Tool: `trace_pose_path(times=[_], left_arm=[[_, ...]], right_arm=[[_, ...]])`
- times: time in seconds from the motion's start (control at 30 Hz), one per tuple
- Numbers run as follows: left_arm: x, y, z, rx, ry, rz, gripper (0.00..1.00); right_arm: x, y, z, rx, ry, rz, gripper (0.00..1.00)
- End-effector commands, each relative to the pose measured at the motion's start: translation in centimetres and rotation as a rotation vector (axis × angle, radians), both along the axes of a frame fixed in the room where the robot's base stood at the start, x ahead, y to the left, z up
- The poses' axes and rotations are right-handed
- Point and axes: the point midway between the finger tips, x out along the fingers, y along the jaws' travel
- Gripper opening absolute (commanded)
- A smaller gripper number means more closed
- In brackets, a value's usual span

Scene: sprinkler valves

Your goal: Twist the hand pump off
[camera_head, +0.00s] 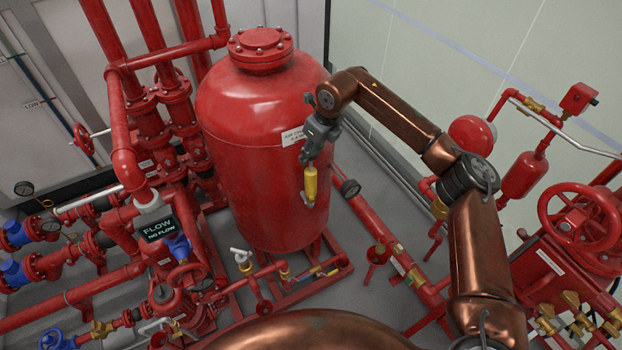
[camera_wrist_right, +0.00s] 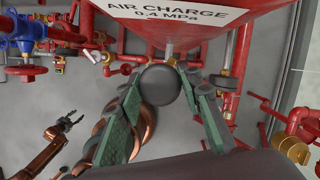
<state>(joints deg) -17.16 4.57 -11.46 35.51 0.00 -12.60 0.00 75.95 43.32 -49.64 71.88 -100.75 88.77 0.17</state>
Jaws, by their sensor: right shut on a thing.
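A yellow cylinder, which I take to be the hand pump (camera_head: 310,183), hangs upright in front of the big red tank in the head view. It has a grey fitting at its lower end. My right gripper (camera_head: 319,138) points down from above and is shut on its upper end. In the right wrist view a dark round end (camera_wrist_right: 160,85) sits between the two green fingers and hides what is below it. I cannot tell whether the pump is still joined to anything. My left gripper (camera_wrist_right: 72,119) shows small in the right wrist view, open and empty, above the floor.
The red tank (camera_head: 265,120) with an "Air Charge" label stands behind the pump. Red pipes and valves crowd the left; more pipework with a red handwheel (camera_head: 578,222) stands right. Grey floor (camera_head: 352,262) shows between.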

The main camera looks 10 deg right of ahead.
Motion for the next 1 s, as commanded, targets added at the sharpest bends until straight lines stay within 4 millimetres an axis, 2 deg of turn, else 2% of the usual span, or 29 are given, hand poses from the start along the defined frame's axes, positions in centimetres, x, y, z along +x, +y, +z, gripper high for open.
trace_pose_path(times=[0.2, 0.57, 0.83, 1.0], left_arm=[[-0.06, 0.00, 0.34, 0.000, 0.001, 0.000, 0.40], [-0.08, 0.00, 0.34, 0.000, 0.001, 0.000, 0.40], [-0.05, 0.00, 0.90, 0.000, 0.000, 0.000, 0.40], [-0.04, 0.00, 0.93, 0.000, 0.000, 0.000, 0.40]], right_arm=[[0.05, -0.03, 0.05, -0.001, -0.001, 0.182, 0.02], [0.05, -0.04, -0.01, -0.001, 0.000, 0.215, 0.02], [0.05, -0.03, 0.05, -0.001, 0.002, 0.438, 0.02], [0.01, -0.02, -0.03, -0.001, 0.000, 0.490, 0.02]])
